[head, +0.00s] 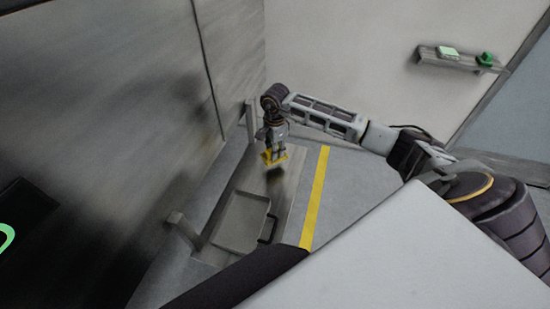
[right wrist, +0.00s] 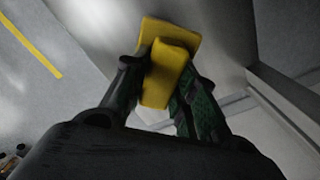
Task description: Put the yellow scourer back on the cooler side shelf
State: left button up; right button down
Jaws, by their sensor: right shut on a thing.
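The yellow scourer (head: 274,157) is between the fingers of my right gripper (head: 275,148), which points down in the head view. In the right wrist view the gripper (right wrist: 164,78) is shut on the scourer (right wrist: 172,60), with a finger on each side. The scourer is over the far part of a grey metal shelf (head: 286,185) beside the steel wall. A dark shadow lies on the shelf below it, and a gap seems to show between them. I cannot tell whether this is the cooler side shelf. My left gripper is not in view.
A shallow metal tray (head: 239,222) with a black handle (head: 267,229) occupies the near part of the metal shelf. Posts (head: 251,120) rise at its wall side. A wall shelf (head: 460,63) at the upper right holds a green item (head: 486,59) and a pale box (head: 447,51).

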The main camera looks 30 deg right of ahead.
jog(key=shift+f, duration=0.6)
jog(key=shift+f+p, duration=0.3)
jog(key=shift+f, duration=1.55)
jog(key=shift+f, duration=0.1)
jog(key=c, duration=1.1)
grip_release()
jog(key=shift+c, duration=0.2)
